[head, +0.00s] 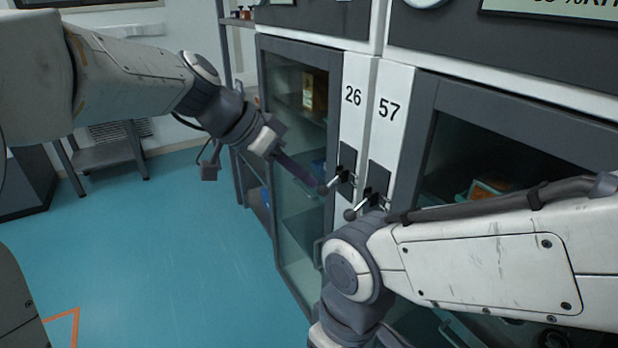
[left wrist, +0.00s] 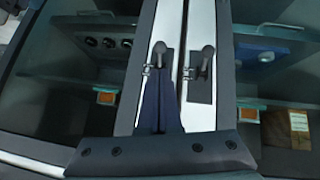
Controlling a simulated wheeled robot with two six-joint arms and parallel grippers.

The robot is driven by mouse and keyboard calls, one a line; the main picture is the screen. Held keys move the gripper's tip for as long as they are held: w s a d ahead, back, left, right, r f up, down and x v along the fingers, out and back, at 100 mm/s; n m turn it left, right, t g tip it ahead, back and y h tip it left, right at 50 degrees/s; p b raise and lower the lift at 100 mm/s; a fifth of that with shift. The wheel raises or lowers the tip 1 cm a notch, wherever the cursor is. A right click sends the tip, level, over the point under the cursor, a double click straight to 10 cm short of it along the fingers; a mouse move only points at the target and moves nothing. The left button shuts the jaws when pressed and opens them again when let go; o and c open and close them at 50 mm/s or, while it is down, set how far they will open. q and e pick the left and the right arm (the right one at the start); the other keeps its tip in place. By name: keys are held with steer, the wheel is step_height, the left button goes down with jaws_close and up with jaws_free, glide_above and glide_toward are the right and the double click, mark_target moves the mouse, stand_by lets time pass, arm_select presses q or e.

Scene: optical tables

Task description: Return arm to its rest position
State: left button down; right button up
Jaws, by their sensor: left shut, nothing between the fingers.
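My left arm reaches in from the left in the head view. My left gripper (head: 318,187) is shut and empty, its fingers close to the black lever handle (head: 341,174) below the number 26. I cannot tell whether they touch it. The left wrist view shows the shut fingers (left wrist: 164,90) pointing up at one of two lever handles. My right arm (head: 485,262) crosses the lower right of the head view, and its gripper is outside the picture.
A dark-framed glass cabinet door (head: 300,150) stands ahead, with another glass door (head: 510,160) to its right. A second lever handle (head: 374,190) sits below the number 57. A grey side table (head: 105,155) stands at the back left.

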arm_select(q)
steer(key=shift+a, duration=0.1)
steer(key=s+a+f+n+g+y+p, duration=0.1)
steer(key=s+a+f+n+y+p, duration=0.1)
steer(key=s, duration=0.9)
steer(key=s+a+f+n+g+y+p, duration=0.1)
steer(key=s+a+f+y+p, duration=0.3)
steer(key=s, duration=0.8)
step_height(320, 180, down, 2)
steer(key=shift+s+a+f+n+y+p, duration=0.1)
steer(key=shift+s+a+n+y+p, duration=0.15)
steer(key=shift+n+y+p, duration=0.55)
